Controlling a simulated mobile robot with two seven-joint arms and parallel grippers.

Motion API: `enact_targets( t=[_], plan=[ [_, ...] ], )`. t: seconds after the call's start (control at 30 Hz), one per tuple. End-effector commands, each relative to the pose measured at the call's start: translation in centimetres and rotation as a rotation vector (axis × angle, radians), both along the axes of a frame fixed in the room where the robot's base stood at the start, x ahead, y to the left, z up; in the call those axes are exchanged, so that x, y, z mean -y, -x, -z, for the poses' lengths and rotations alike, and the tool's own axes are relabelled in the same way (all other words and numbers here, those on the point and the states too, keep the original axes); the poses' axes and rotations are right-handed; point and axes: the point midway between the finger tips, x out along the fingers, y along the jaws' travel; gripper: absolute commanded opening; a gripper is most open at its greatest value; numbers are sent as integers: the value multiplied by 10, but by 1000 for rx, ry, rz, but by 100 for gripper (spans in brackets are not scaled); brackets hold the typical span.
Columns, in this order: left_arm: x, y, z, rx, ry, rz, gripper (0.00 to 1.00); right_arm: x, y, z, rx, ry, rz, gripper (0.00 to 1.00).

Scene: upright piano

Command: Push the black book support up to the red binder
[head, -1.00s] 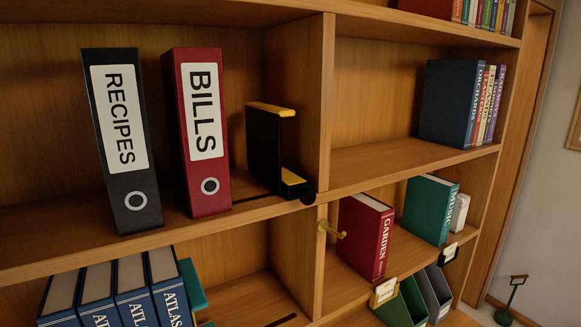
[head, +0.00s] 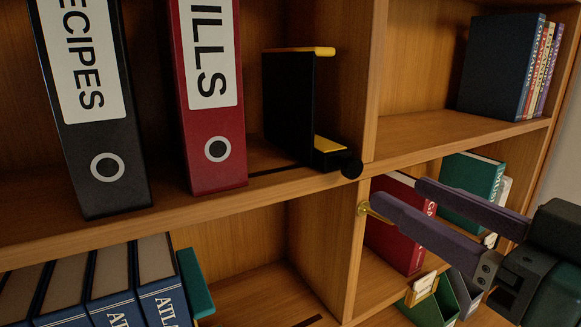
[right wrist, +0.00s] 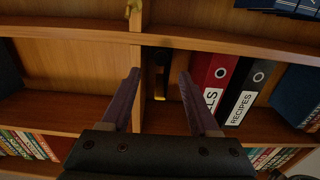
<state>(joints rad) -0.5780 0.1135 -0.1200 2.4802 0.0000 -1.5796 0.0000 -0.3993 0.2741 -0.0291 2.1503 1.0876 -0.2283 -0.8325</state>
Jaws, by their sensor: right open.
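The black book support (head: 288,105) stands upright on the upper left shelf, with a yellow top edge, a yellow-topped foot and a round black knob at the shelf's front edge. The red BILLS binder (head: 212,120) stands to its left, with a gap between them. My right gripper (head: 393,192) is open and empty, in front of the shelves, right of and lower than the support in the head view. In the right wrist view, which is upside down, the support (right wrist: 160,80) shows between the fingers and the red binder (right wrist: 210,75) beside it. My left gripper is out of view.
A black RECIPES binder (head: 95,150) stands left of the red one. An upright divider (head: 378,80) is right of the support. A brass hook (head: 364,209) sits below, partly behind my finger.

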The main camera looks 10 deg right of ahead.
Motion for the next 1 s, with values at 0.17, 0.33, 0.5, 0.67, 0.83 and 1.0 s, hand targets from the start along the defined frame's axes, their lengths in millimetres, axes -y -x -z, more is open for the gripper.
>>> enact_targets(
  t=[0.17, 0.33, 0.5, 0.67, 0.83, 1.0],
  plan=[
    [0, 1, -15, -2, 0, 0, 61, -9, -25, -6, 1, -3, 0, 61],
    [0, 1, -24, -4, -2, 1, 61, -20, -54, -5, 0, -4, -1, 61],
    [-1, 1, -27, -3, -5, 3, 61, -29, -77, -2, -1, -3, -2, 61],
    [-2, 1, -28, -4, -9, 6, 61, -33, -86, -2, -1, -1, -3, 61],
    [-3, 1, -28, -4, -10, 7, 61, -34, -88, -1, -3, -1, -3, 61],
    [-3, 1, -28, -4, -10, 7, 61, -33, -88, -1, -2, 0, -4, 56]
  ],
)
